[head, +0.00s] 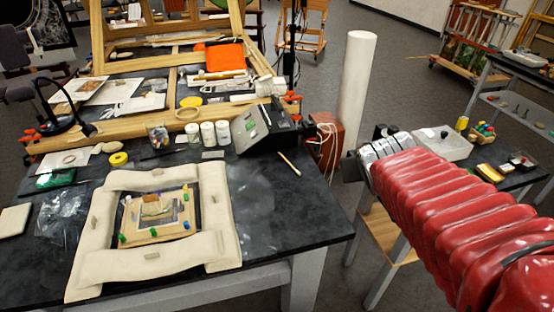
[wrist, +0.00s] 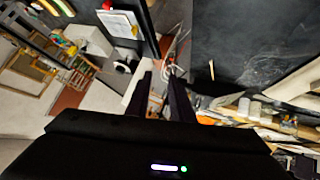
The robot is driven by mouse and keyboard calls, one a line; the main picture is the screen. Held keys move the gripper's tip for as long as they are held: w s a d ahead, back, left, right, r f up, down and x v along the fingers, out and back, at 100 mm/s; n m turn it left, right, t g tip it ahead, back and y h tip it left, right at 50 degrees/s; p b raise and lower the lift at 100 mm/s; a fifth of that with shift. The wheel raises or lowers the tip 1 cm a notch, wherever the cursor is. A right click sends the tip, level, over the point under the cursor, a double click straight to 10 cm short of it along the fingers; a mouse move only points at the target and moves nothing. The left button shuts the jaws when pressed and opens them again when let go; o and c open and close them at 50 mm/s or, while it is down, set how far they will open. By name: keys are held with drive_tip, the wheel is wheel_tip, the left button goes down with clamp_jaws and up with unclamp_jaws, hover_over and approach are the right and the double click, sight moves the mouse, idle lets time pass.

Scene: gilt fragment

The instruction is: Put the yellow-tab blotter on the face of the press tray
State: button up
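On the side table at the right in the head view lies a small black item with a yellow top (head: 489,173). It may be the yellow-tab blotter, but is too small to tell. A pale block with a dark knob (head: 442,146) stands left of it and may be the press tray; I cannot be sure. My gripper (head: 356,168) is left of this table in the head view, apart from both things. In the wrist view my gripper's dark fingers (wrist: 160,92) stand apart with nothing between them.
A black item with white and red (head: 522,161) and several small coloured bottles (head: 484,131) share the side table. The dark main table (head: 290,215) holds a padded frame (head: 108,240), white jars (head: 208,134) and a dark box (head: 262,127). A white column (head: 357,85) stands behind.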

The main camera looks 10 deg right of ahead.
drive_tip(key=s+a+f+n+g+y, duration=0.1)
drive_tip(key=s+a+y, duration=0.1)
drive_tip(key=s+a, duration=0.4)
drive_tip(key=s+a+f+n+g+y, duration=0.1)
drive_tip(key=s+a+g+y, duration=0.1)
drive_tip(key=s+a, duration=0.5)
drive_tip(key=a, duration=0.4)
drive_tip(key=shift+a+y, duration=0.4)
drive_tip(key=shift+f, duration=0.1)
